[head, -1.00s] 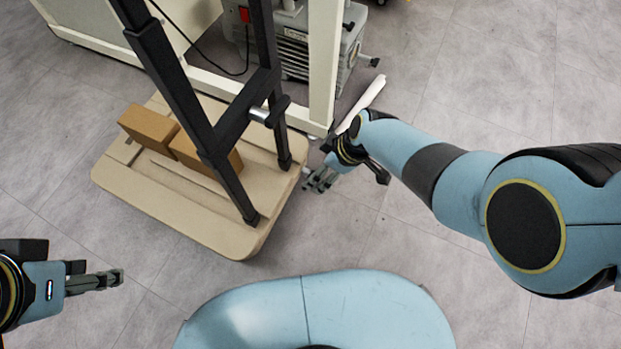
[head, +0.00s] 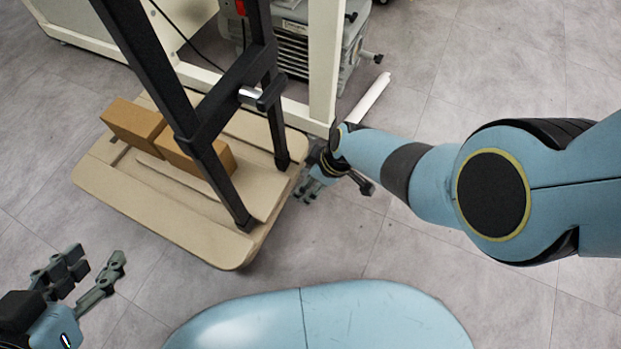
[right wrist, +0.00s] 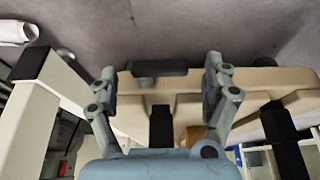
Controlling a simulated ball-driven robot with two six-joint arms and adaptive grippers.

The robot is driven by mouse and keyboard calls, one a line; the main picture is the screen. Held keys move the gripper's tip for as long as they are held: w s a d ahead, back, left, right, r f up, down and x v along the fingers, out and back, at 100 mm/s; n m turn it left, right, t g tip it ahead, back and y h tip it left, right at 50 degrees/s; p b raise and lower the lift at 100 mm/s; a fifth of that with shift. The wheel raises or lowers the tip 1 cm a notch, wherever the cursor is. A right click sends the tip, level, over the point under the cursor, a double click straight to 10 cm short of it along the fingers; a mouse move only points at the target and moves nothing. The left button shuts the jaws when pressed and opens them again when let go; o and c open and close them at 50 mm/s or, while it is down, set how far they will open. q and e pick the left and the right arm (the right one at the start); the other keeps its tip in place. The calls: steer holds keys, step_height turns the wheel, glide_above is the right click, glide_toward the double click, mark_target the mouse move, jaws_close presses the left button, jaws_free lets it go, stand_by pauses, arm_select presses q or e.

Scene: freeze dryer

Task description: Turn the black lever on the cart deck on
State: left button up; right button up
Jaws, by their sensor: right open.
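The cart deck (head: 165,215) is a beige platform left of centre in the head view; its edge also shows in the right wrist view (right wrist: 270,82). A dark bar, apparently the black lever (right wrist: 160,68), lies along the deck edge in the right wrist view, between the spread fingers of my open right gripper (right wrist: 160,82). The fingers look apart from it. In the head view my right gripper (head: 308,190) is low beside the deck's right edge, and the lever cannot be made out there. My left gripper (head: 98,262) is open and empty above the floor at lower left.
Two brown boxes (head: 135,126) (head: 181,154) sit on the deck. A tall black frame (head: 155,75) rises from it. A cream table leg (head: 322,75), a grey pump (head: 300,42) and a white roll (head: 367,100) are behind my right gripper. Floor at right is clear.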

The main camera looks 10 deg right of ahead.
steer(key=shift+f, duration=0.1)
steer(key=shift+c, duration=0.2)
steer(key=c, duration=1.1)
steer(key=shift+c, duration=0.2)
